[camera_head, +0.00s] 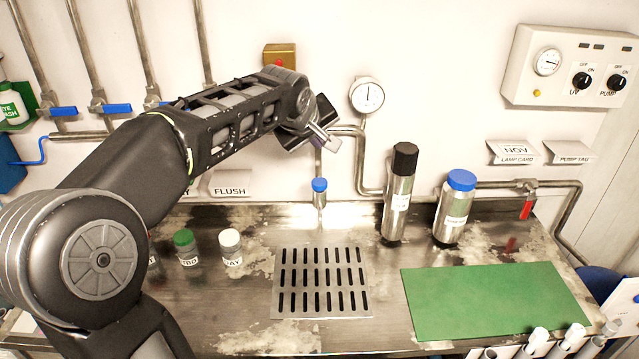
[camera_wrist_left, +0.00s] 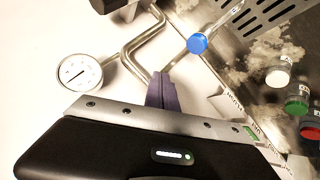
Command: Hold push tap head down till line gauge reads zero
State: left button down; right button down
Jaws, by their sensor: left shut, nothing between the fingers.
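The push tap has a blue round head (camera_head: 319,184) on a short metal body, standing above the back of the drain grille. The blue tap head also shows in the left wrist view (camera_wrist_left: 197,43), beyond my fingertips. The line gauge (camera_head: 367,95) is a white round dial on the wall pipe. Its needle points roughly straight up in the head view. The dial also shows in the left wrist view (camera_wrist_left: 79,73). My left gripper (camera_head: 331,137) is shut and empty, above the tap head and apart from it. My right gripper is not in view.
A slotted drain grille (camera_head: 322,308) lies below the tap. A black-capped steel bottle (camera_head: 398,205) and a blue-capped one (camera_head: 455,212) stand to its right, behind a green mat (camera_head: 495,300). Small jars (camera_head: 231,250) stand left. Pipes run along the wall.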

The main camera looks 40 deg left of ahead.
pick_arm(q)
jog(key=b, duration=0.4)
send_over(321, 179)
jog(key=s, duration=0.2)
jog(key=f, duration=0.6)
jog(key=shift+d, duration=0.35)
jog(key=shift+f+b, duration=0.5)
jog(key=shift+f, duration=0.1)
dwell(0.4)
jog(key=shift+f+b, duration=0.4)
jog(key=shift+b, duration=0.25)
jog(key=shift+s+f+b, duration=0.1)
jog(key=shift+f+b, duration=0.5)
dwell(4.1)
